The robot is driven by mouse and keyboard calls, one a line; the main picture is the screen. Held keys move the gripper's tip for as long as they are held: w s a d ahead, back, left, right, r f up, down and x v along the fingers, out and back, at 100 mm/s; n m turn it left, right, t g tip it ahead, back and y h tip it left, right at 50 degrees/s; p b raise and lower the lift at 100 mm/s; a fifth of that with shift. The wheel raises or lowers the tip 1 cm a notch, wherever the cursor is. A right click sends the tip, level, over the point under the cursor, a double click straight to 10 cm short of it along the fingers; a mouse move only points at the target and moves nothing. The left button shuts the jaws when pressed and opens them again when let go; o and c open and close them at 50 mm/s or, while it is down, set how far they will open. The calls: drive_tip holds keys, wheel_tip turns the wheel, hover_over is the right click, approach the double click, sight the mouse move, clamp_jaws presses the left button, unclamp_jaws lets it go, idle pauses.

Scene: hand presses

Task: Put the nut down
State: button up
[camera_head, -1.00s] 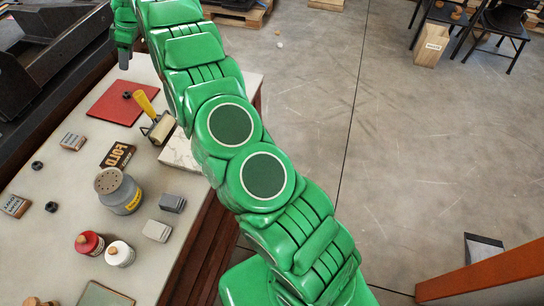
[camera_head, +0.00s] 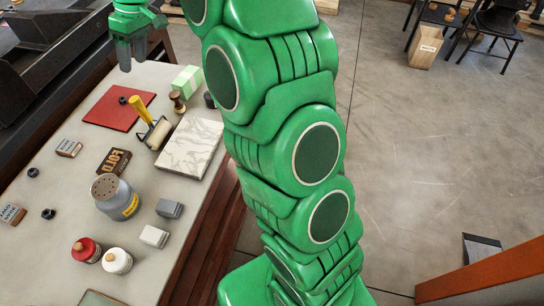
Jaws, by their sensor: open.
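Several small dark nuts are on the pale tabletop (camera_head: 130,235). One nut (camera_head: 122,100) lies on the red mat (camera_head: 104,113); the others, a nut (camera_head: 33,172) and another nut (camera_head: 48,213), lie at the left. I cannot tell which one the task means. My gripper (camera_head: 132,57) is at the top left, above the far part of the table beyond the red mat. It points down, open, with nothing visible between its fingers. It is apart from the nut on the mat.
A yellow-handled roller (camera_head: 147,122) and a marble slab (camera_head: 192,148) lie right of the mat. A grey shaker can (camera_head: 115,197), red jar (camera_head: 88,249) and white jar (camera_head: 117,260) stand nearer. Dark press machinery (camera_head: 50,60) borders the left. My green arm covers the table's right side.

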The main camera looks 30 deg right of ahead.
drive_tip(key=s+d+f+m+h, duration=0.1)
drive_tip(key=s+d+m, duration=0.2)
drive_tip(key=s, duration=1.1)
drive_tip(key=s+d+m+g+h, duration=0.1)
drive_tip(key=s+d+m, duration=0.2)
drive_tip(key=s, duration=1.2)
drive_tip(key=s+d+f+m+h, duration=0.1)
drive_tip(key=s+d+m, duration=0.2)
drive_tip(key=s+d, duration=0.5)
drive_tip(key=s, duration=0.7)
drive_tip(key=shift+s+d+f+h, duration=0.2)
drive_tip(key=shift+d+f+h, duration=0.1)
drive_tip(key=shift+f+h, duration=0.1)
drive_tip(key=shift+o, duration=0.5)
drive_tip(key=shift+r, duration=0.1)
